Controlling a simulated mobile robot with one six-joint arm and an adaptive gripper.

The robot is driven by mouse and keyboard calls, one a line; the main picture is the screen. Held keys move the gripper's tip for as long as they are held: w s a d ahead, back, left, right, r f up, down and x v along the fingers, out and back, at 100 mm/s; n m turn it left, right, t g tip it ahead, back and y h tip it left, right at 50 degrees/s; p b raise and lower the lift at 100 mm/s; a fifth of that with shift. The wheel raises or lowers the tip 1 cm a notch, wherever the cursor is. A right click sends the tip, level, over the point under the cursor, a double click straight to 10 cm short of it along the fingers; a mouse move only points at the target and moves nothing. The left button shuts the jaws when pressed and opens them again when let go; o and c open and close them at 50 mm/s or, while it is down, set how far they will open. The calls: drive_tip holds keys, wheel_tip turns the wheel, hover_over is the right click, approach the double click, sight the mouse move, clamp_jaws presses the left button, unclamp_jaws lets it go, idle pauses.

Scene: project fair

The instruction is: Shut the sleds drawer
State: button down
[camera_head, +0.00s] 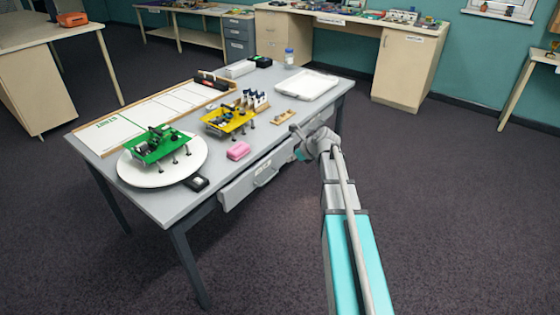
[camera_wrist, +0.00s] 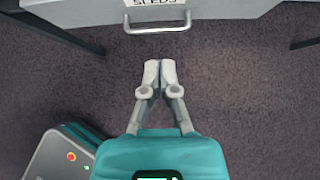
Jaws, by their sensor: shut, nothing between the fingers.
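The sleds drawer (camera_head: 240,188) hangs under the front edge of the grey table and has a grey front with a bar handle (camera_head: 266,178). In the wrist view its label reads SLEDS, above the metal handle (camera_wrist: 157,30) at the top. How far the drawer stands out from the table is hard to tell. My gripper (camera_wrist: 160,64) is shut and empty, its fingertips pointing at the handle with carpet showing between. In the head view my arm reaches to the drawer's right end, and the fingertips cannot be made out there.
Dark carpet is clear in front. Other desks stand behind.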

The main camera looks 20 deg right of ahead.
sight(262, 161)
drive_tip(key=b+x, duration=0.2)
drive_tip(key=x, duration=0.2)
drive_tip(key=r+b+x, duration=0.1)
drive_tip(key=b+x, duration=0.1)
drive_tip(key=x, duration=0.1)
drive_tip(key=w+b+x, duration=0.1)
drive_tip(key=b+x, duration=0.1)
drive_tip(key=x, duration=0.2)
drive_tip(key=shift+w+a+b, duration=0.35)
drive_tip(key=shift+a, duration=0.2)
drive_tip(key=shift+w+a, duration=0.4)
drive_tip(key=shift+w, duration=0.05)
drive_tip(key=shift+w+a, duration=0.8)
drive_tip(key=shift+w, duration=0.3)
drive_tip(key=shift+s, duration=0.1)
drive_tip(key=shift+d, duration=0.1)
